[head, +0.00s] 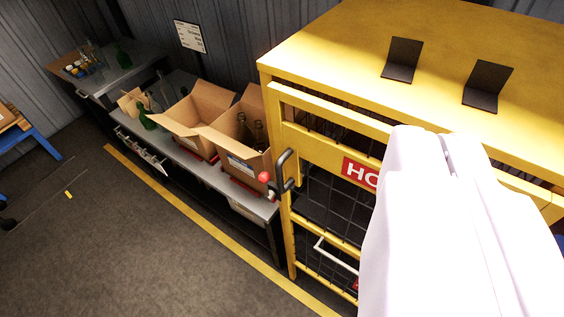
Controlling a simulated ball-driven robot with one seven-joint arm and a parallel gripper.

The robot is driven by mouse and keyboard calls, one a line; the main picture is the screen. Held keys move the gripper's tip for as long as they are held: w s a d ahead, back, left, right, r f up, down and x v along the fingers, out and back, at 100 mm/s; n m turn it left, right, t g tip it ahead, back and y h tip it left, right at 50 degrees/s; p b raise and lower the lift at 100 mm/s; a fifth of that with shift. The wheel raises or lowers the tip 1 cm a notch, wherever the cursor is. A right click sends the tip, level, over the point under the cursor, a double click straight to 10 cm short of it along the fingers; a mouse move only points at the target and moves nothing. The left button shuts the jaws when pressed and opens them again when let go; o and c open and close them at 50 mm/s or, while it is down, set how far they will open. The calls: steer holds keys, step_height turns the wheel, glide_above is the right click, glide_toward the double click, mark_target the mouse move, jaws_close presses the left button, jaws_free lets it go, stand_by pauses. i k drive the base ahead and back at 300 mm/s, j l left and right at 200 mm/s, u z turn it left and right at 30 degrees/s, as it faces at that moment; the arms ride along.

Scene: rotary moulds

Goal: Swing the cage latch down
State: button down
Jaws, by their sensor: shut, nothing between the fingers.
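A yellow cage (330,62) with dark mesh stands at the right, with a red label with white letters (357,171) on its front, partly hidden. The latch looks like a dark grey bent handle (283,170) at the cage's left front edge. A red ball knob (264,177) is beside it, and I cannot tell for sure whether it belongs to the latch. My gripper (447,136) is white and shut, with nothing in it. It is in front of the cage, to the right of the latch and apart from it in the picture, and hides the right part of the cage front.
A bench with open cardboard boxes (188,116) and bottles runs along the wall at the cage's left. Two black brackets (402,60) stand on the cage top. A pale bar handle (335,257) is lower on the cage. Grey floor (140,245) is clear at the left.

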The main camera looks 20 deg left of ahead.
mark_target(263, 177)
steer(key=i+j, duration=0.2)
steer(key=i, duration=0.2)
steer(key=i+j, duration=0.25)
steer(key=i, duration=0.15)
steer(key=i+j, duration=0.2)
steer(key=i, duration=0.2)
